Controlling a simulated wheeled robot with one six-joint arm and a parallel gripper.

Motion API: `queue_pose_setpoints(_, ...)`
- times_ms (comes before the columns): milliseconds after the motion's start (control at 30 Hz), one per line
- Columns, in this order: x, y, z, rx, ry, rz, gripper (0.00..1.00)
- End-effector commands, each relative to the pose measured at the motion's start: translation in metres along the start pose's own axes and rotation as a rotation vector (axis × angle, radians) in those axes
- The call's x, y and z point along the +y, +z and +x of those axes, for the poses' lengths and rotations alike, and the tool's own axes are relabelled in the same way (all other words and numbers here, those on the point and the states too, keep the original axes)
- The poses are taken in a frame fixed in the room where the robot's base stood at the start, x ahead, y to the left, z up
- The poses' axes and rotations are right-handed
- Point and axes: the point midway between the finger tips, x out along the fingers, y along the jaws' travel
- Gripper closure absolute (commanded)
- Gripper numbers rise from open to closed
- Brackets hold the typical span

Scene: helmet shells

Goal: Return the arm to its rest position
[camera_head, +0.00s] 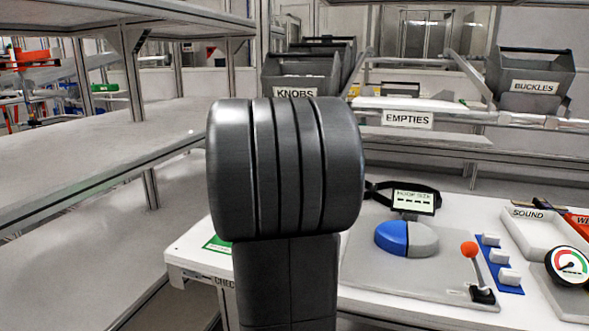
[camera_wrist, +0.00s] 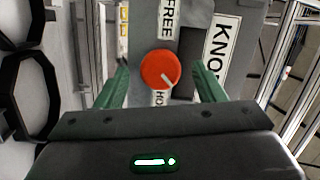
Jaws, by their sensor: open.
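My gripper (camera_wrist: 162,76) shows in the wrist view, with its two green fingers apart. A round red knob (camera_wrist: 158,68) with a white line appears between the fingers, on a grey surface with labels reading FREE and partly "HO". I cannot tell how far the knob is from the fingertips. In the head view my own dark arm fills the middle of the picture; my gripper is not seen there, and what lies behind the arm is hidden.
A worktop (camera_head: 370,280) at the right carries a blue and grey dome (camera_head: 406,238), a red-knobbed lever (camera_head: 473,262) and a gauge (camera_head: 569,266). Bins marked KNOBS (camera_head: 300,74) and BUCKLES (camera_head: 535,80) stand behind. Grey shelves (camera_head: 80,170) at the left are largely bare.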

Motion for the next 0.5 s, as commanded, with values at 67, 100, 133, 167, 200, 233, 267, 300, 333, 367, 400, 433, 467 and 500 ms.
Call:
queue_pose_setpoints(67,0.0,0.001,-0.006,-0.001,0.0,0.0,0.37)
queue_pose_setpoints(100,0.0,0.001,-0.01,-0.002,0.0,0.001,0.37)
queue_pose_setpoints(133,-0.001,0.001,-0.014,-0.001,-0.001,0.001,0.37)
queue_pose_setpoints(167,-0.001,0.0,-0.018,-0.001,-0.001,0.001,0.37)
queue_pose_setpoints(200,-0.001,0.0,-0.025,-0.001,-0.001,0.001,0.37)
queue_pose_setpoints(233,-0.001,0.0,-0.03,-0.001,-0.001,0.001,0.37)
queue_pose_setpoints(267,-0.001,0.0,-0.035,-0.001,-0.001,0.001,0.37)
queue_pose_setpoints(300,-0.001,0.0,-0.043,-0.002,0.0,0.001,0.37)
queue_pose_setpoints(333,-0.002,0.0,-0.048,-0.001,-0.001,0.001,0.37)
queue_pose_setpoints(367,-0.001,0.0,-0.054,-0.001,-0.001,0.001,0.37)
queue_pose_setpoints(400,-0.002,0.0,-0.061,-0.002,-0.001,0.001,0.37)
queue_pose_setpoints(433,-0.002,0.0,-0.067,-0.002,-0.001,0.001,0.37)
queue_pose_setpoints(467,-0.001,0.0,-0.072,-0.002,-0.001,0.001,0.37)
queue_pose_setpoints(500,-0.002,0.0,-0.08,-0.001,-0.001,0.001,0.37)
